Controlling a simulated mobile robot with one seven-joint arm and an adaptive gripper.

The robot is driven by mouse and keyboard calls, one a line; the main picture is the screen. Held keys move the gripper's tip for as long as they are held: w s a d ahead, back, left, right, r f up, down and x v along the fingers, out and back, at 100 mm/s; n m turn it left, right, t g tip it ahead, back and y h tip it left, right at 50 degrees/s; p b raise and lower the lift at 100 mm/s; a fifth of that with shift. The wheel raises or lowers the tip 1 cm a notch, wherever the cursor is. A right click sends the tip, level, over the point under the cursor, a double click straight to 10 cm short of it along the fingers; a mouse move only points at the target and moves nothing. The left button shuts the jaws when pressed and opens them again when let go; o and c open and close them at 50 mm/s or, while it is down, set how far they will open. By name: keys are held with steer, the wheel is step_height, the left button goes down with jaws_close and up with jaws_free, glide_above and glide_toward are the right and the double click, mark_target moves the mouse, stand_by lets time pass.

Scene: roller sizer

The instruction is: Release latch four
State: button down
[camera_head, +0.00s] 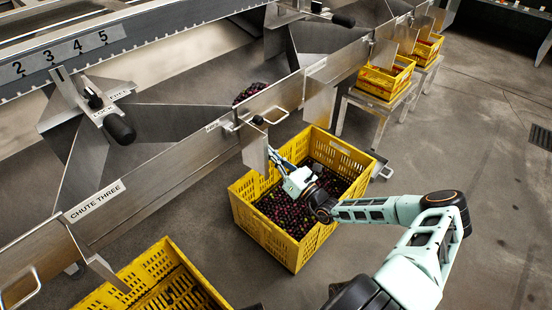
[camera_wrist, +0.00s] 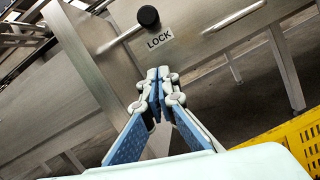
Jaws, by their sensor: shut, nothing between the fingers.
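A latch with a black knob (camera_head: 258,119) and a thin metal rod sits on the side rail past the chute three label, above the full yellow crate. Its number cannot be read. In the wrist view the black knob (camera_wrist: 148,16) stands at the top, beside a LOCK label (camera_wrist: 160,39) on the metal panel. My gripper (camera_head: 273,153) is over the crate's near-rail side, below the knob and close to the hanging metal plate (camera_head: 255,150). In the wrist view my gripper (camera_wrist: 158,76) has its fingertips together and empty, below the label and apart from the knob.
The full yellow crate (camera_head: 262,235) holds dark fruit beneath my gripper. Another yellow crate (camera_head: 150,268) stands at the lower left. A lever with a black handle (camera_head: 119,129) is on chute three. Smaller crates (camera_head: 386,80) stand farther along. Floor at right is clear.

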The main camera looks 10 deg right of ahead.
steer(key=w+a+r+b, duration=0.1)
steer(key=w+r, duration=0.3)
steer(key=r, duration=0.1)
steer(key=shift+w+a+b, duration=0.2)
steer(key=shift+w+b, duration=0.15)
steer(key=shift+b, duration=0.05)
steer(key=shift+r, duration=0.1)
